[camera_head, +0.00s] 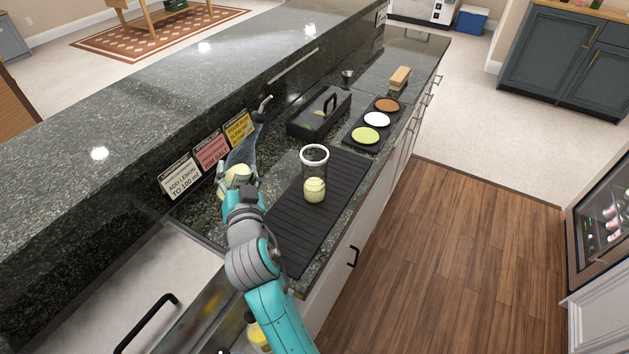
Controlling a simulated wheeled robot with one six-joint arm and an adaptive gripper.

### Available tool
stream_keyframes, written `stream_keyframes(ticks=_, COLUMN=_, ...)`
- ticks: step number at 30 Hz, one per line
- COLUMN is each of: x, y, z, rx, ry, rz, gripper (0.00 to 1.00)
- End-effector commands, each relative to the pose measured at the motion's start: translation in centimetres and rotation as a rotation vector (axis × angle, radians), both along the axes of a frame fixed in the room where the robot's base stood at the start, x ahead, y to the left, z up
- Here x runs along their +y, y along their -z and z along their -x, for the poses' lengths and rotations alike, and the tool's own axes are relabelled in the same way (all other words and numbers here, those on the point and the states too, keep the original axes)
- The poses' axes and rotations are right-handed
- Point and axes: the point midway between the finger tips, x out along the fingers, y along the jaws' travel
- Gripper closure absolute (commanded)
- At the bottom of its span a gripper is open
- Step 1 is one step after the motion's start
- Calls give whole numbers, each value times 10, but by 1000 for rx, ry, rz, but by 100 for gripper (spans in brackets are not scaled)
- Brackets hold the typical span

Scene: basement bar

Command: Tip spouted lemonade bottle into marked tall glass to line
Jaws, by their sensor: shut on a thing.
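The lemonade bottle (244,149) is clear and bluish, with pale yellow liquid low in it and a metal spout (265,103) at its top. My gripper (237,173) is shut on the bottle's lower part, partly hiding it. The tall glass (315,169) stands upright on the black ribbed mat (290,221), right of my gripper and apart from the bottle. It has a white rim and pale yellow contents in its lower part. Its fill line is too small to make out.
Instruction cards (212,151) lean on the raised bar behind the bottle; one reads "add lemon to 100 ml". Behind the glass are a black caddy (319,113), a black tray (360,125) with coloured discs, a small metal cup (347,79) and a tan block (399,77).

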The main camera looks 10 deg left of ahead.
Motion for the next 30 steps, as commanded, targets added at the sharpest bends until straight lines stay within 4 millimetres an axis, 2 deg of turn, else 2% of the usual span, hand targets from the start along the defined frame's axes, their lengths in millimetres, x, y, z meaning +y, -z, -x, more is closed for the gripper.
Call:
stream_keyframes(ticks=14, x=0, y=-29, z=0, rx=-199, ry=0, rz=391, gripper=99)
stream_keyframes(ticks=30, x=0, y=-30, z=0, rx=-213, ry=0, rz=419, gripper=99)
